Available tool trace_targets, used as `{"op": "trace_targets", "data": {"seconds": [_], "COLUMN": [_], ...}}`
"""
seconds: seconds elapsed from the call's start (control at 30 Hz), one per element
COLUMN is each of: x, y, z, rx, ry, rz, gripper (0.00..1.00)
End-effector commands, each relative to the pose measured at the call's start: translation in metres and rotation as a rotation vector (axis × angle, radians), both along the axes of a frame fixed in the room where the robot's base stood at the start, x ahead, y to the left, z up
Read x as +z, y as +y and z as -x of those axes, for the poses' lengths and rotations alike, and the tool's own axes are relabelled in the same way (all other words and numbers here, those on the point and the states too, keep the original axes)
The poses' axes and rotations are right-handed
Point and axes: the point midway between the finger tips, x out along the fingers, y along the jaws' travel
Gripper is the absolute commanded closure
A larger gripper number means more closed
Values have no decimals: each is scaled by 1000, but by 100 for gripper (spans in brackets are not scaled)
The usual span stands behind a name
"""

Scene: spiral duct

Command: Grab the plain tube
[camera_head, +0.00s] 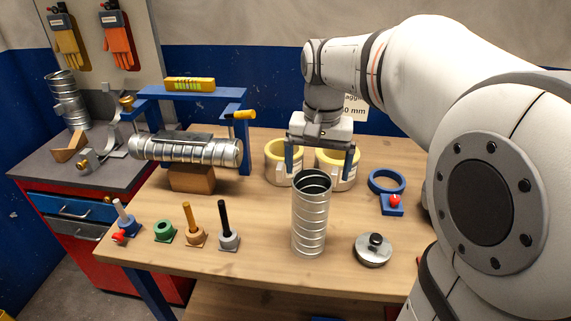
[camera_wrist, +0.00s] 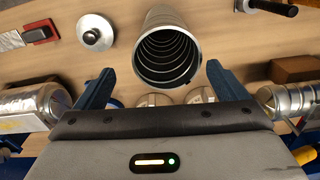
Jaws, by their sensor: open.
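The plain tube (camera_head: 310,222) is a silver, open-topped cylinder with ridges along its wall. It stands upright near the middle front of the wooden table. My gripper (camera_head: 319,172) is open and points down above the table, with its blue fingers spread to either side near the tube's rim. In the wrist view the tube's mouth (camera_wrist: 167,50) faces the camera and lies between or just beyond the open fingertips (camera_wrist: 160,72). I cannot tell whether the fingers reach below the rim. Nothing shows between the fingers touching the tube.
A silver lid with a black knob (camera_head: 373,250) lies right of the tube. Yellow tape rolls (camera_head: 283,173) stand behind it. A blue ring (camera_head: 387,181) is at right. Several upright-handled tools (camera_head: 228,238) stand left. A ridged duct (camera_head: 187,150) rests in a blue frame farther back.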

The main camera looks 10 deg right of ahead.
Motion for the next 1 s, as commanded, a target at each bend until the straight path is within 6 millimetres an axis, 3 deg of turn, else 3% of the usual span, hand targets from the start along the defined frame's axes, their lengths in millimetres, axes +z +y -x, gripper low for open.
{"op": "trace_targets", "data": {"seconds": [0.17, 0.7, 1.0], "x": [-1, -68, -72], "y": [0, 2, 2], "z": [-10, -5, -5], "rx": [-32, -32, -32], "ry": [21, 19, 17], "rz": [0, -1, -1], "gripper": [0, 0, 2]}}
